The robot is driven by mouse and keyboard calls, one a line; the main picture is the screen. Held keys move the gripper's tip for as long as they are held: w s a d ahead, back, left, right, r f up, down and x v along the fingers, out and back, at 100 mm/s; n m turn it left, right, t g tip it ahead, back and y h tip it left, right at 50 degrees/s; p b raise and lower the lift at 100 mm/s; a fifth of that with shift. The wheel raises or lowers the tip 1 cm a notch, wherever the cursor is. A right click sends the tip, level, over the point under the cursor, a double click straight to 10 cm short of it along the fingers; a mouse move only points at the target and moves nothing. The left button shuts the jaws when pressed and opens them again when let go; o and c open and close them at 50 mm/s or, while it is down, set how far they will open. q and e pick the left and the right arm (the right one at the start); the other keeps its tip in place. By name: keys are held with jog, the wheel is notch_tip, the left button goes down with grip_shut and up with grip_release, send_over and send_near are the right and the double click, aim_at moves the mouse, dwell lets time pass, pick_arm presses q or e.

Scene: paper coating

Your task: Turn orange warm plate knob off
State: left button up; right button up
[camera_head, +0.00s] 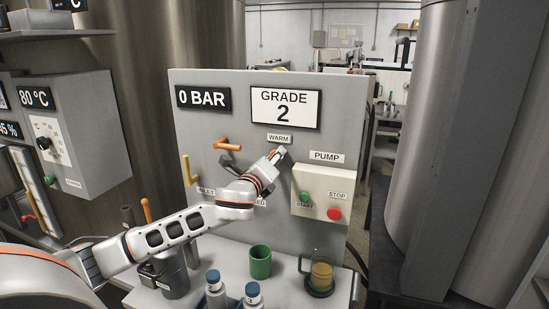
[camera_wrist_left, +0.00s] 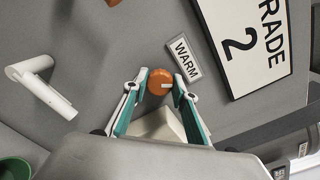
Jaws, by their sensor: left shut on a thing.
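The orange warm plate knob (camera_wrist_left: 160,82) is on the grey panel (camera_head: 345,110), next to the "WARM" label (camera_head: 279,138). A pale mark shows on the knob's face. My left gripper (camera_wrist_left: 160,90) is shut on the knob, with one green-and-white finger on each side. In the head view my left gripper (camera_head: 279,154) reaches the panel just below the label and mostly hides the knob. A glass mug of brown liquid (camera_head: 321,272) stands on a dark round plate (camera_head: 319,292) at the panel's foot. My right gripper is not in view.
A pump box (camera_head: 322,190) with a green start button (camera_head: 305,197) and a red stop button (camera_head: 334,214) is right of my gripper. An orange lever (camera_head: 228,145) and a yellow lever (camera_head: 187,170) are to the left. A green mug (camera_head: 260,262) and blue-capped bottles (camera_head: 214,285) stand below.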

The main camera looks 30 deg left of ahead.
pick_arm(q)
jog(key=n, duration=0.6)
jog(key=shift+a+n, duration=0.1)
jog(key=shift+n, duration=0.2)
dwell(0.4)
jog(key=o, duration=1.1)
jog(key=v, duration=1.2)
